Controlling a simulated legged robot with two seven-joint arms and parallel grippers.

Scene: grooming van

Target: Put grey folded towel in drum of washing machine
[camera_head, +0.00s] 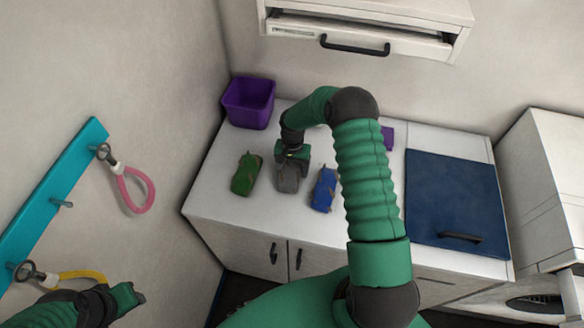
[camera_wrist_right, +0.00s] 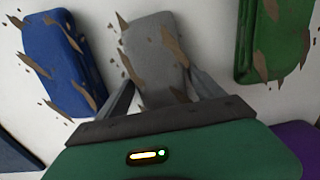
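The grey folded towel (camera_head: 288,182) lies on the white counter with brown dirt patches on it; it also shows in the right wrist view (camera_wrist_right: 155,55). My right gripper (camera_head: 290,166) points down over it. In the right wrist view its two fingers (camera_wrist_right: 163,88) are apart, one on each side of the towel's near end; contact is unclear. A white appliance (camera_head: 530,300) with a dark round opening, seemingly the washing machine, is cut off at the lower right; its drum inside is barely visible. My left gripper (camera_head: 134,295) is at the lower left, away from the counter, its fingers unclear.
A green towel (camera_head: 246,174) and a blue towel (camera_head: 325,188) flank the grey one. A purple bin (camera_head: 248,102) stands at the back left corner. A dark blue panel with a handle (camera_head: 455,200) covers the counter's right. Leash loops (camera_head: 135,190) hang from the left wall rack.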

